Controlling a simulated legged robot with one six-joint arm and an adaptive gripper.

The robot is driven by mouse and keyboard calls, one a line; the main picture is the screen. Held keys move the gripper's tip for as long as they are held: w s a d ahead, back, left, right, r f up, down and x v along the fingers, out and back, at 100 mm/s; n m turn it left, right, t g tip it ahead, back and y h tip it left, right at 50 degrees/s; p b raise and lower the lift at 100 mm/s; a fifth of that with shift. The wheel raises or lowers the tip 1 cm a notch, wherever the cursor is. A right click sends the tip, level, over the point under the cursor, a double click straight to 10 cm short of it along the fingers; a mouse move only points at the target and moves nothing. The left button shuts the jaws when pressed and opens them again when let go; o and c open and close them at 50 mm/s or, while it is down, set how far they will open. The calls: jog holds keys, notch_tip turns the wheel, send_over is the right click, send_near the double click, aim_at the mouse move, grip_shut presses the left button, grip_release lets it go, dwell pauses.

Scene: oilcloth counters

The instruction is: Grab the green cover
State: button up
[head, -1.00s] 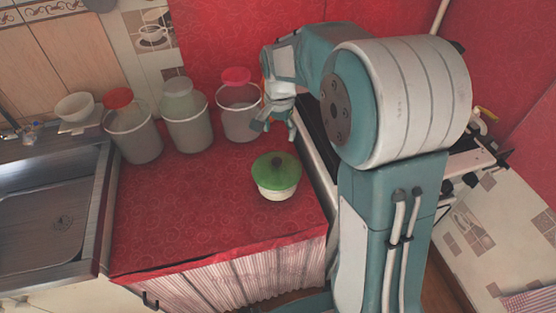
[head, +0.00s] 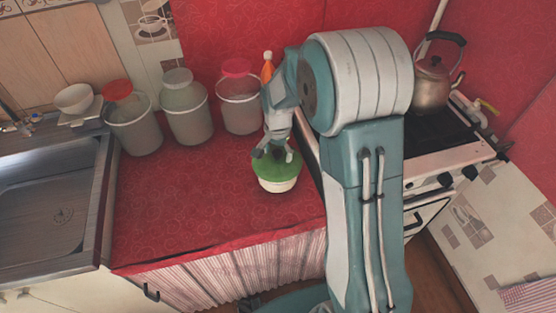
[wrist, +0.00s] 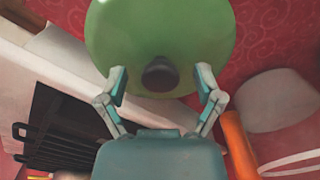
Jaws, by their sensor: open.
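The green cover (head: 277,168) sits on a white bowl (head: 279,185) on the red counter. In the wrist view the green cover (wrist: 160,35) fills the top middle, with its dark round knob (wrist: 160,75) between the fingers. My gripper (head: 273,153) is just above the cover with its fingers apart, one on each side of the knob. In the wrist view my gripper (wrist: 160,80) is open, and the fingers do not appear closed on the knob. The fingers and arm hide part of the cover's far side in the head view.
Canisters with red (head: 117,91), whitish (head: 177,78) and pink (head: 237,68) lids stand at the back. An orange-topped bottle (head: 268,66) is behind my gripper. A stove with a kettle (head: 433,85) is right, a sink (head: 50,215) left. The counter's front left (head: 170,225) is clear.

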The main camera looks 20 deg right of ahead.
aim_at(276, 154)
jog(key=shift+a, duration=0.35)
jog(key=c, duration=0.3)
jog(key=shift+d, duration=0.45)
grip_shut()
jog(key=shift+a, duration=0.15)
jog(key=shift+a+r, duration=0.1)
jog(key=shift+r, duration=0.15)
jog(key=r, duration=0.3)
jog(key=shift+s+r, duration=0.15)
jog(key=shift+s, duration=0.1)
jog(key=s+a+r, duration=0.3)
jog(key=s+r, duration=0.6)
jog(key=s, duration=0.4)
jog(key=shift+a, duration=0.2)
